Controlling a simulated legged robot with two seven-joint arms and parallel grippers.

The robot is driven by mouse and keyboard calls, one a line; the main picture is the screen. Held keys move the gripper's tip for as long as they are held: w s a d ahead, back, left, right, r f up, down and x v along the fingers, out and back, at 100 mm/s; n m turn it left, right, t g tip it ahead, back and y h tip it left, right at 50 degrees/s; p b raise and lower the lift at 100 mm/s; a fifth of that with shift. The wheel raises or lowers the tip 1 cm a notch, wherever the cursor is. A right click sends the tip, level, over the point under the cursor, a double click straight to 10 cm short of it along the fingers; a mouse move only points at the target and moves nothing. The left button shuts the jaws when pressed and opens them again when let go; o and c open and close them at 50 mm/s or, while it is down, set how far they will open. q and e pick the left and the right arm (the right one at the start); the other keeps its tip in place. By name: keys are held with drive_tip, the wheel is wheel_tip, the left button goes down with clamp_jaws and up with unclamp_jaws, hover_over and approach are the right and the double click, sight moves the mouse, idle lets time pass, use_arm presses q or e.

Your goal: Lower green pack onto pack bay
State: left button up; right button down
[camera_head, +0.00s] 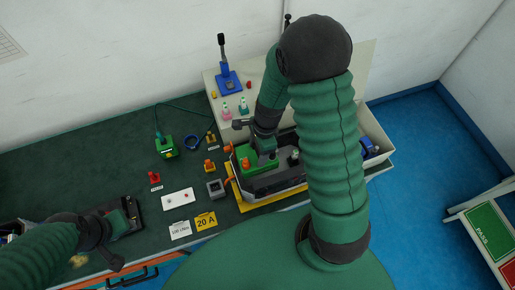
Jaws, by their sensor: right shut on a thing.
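The green pack (243,154) is at the left end of a dark grey and black unit on a yellow base, close to or in its bay (265,183). My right gripper (264,146) reaches down from above and is shut on the pack, hiding part of it. I cannot tell whether the pack is fully seated or slightly raised. My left gripper (108,243) is at the lower left, near a dark tray (130,223); its fingers do not show clearly.
Left of the unit on the dark green bench are a green device (166,146) with a cable, a blue ring (193,142), a white plate (177,199) and a yellow 20 A card (205,221). A blue lever press (228,80) stands behind. A white bin (372,138) is right.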

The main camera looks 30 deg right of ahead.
wheel_tip(320, 180, down, 2)
drive_tip(key=shift+b, duration=0.55)
drive_tip(key=f+b, duration=0.2)
drive_tip(key=f, duration=0.1)
drive_tip(key=shift+d+f, duration=0.1)
drive_tip(key=shift+d, duration=0.2)
drive_tip(key=f+b, duration=0.3)
drive_tip(key=f, duration=0.1)
drive_tip(key=shift+a+f+b, duration=0.15)
drive_tip(key=shift+a+b, duration=0.05)
drive_tip(key=shift+b, duration=0.15)
drive_tip(key=shift+d+f, duration=0.1)
drive_tip(key=shift+f, duration=0.2)
drive_tip(key=shift+r, duration=0.15)
drive_tip(key=shift+f, duration=0.5)
idle(0.6)
drive_tip(key=c, duration=0.7)
unclamp_jaws()
drive_tip(key=o, duration=0.5)
drive_tip(key=shift+s, duration=0.1)
drive_tip(key=shift+c, duration=0.2)
